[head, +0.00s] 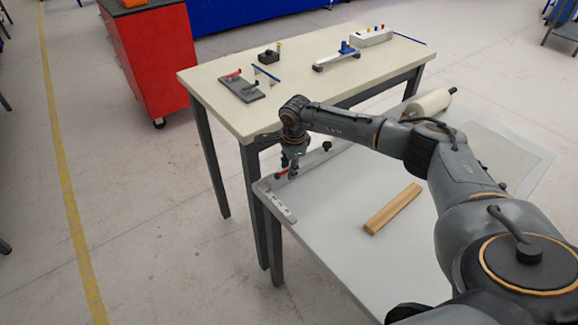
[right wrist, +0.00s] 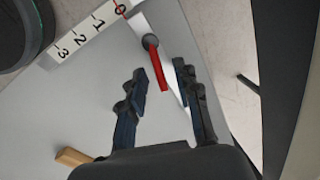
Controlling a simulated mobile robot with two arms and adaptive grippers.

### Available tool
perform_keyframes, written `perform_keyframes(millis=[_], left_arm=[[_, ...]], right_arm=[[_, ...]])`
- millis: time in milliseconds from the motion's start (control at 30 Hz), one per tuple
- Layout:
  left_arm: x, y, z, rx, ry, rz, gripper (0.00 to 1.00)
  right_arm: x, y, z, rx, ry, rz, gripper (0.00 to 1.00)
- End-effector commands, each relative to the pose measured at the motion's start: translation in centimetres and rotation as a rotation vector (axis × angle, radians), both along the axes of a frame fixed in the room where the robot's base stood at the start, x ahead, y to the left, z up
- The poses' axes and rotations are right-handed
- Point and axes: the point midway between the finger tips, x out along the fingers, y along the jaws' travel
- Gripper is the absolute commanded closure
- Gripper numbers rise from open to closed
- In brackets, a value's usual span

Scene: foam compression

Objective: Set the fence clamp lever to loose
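The fence clamp lever (right wrist: 157,66) is a short red handle on a dark round pivot. In the right wrist view it points down between my right gripper's fingers (right wrist: 161,76), with a gap on both sides. The gripper is open. In the head view my right gripper (head: 291,169) is over the near table's far left corner, and a bit of the red lever (head: 281,174) shows beside it. The pivot sits on a pale fence strip (right wrist: 172,62) by a white scale (right wrist: 82,39) marked 0 to 3. My left gripper is not in view.
A wooden bar (head: 393,208) lies on the grey near table (head: 340,235). A pale roll (head: 428,104) lies at its back. A cream table (head: 215,88) behind holds a plate with red and black levers (head: 241,88) and other small devices. A red cabinet (head: 152,60) stands left.

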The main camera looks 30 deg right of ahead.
Motion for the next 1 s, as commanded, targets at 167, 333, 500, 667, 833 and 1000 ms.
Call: perform_keyframes(millis=[167, 333, 500, 667, 833, 1000], left_arm=[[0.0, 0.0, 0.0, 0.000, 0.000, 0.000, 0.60], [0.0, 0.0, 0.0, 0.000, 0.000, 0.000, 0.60], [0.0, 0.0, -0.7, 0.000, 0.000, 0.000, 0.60], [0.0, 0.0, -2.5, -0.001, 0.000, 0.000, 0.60], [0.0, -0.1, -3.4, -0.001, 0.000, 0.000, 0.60], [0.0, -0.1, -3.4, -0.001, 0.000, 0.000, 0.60]], right_arm=[[0.0, 0.0, 0.0, 0.000, 0.000, 0.000, 0.91], [0.0, 0.0, 0.0, 0.000, 0.000, 0.000, 1.00], [0.1, -0.1, -0.2, 0.000, -0.001, 0.031, 1.00], [0.6, -0.2, -0.4, -0.001, -0.002, 0.156, 1.00], [1.0, -0.2, -0.2, -0.001, -0.001, 0.263, 1.00], [1.0, -0.2, 0.1, -0.002, 0.000, 0.289, 1.00]])
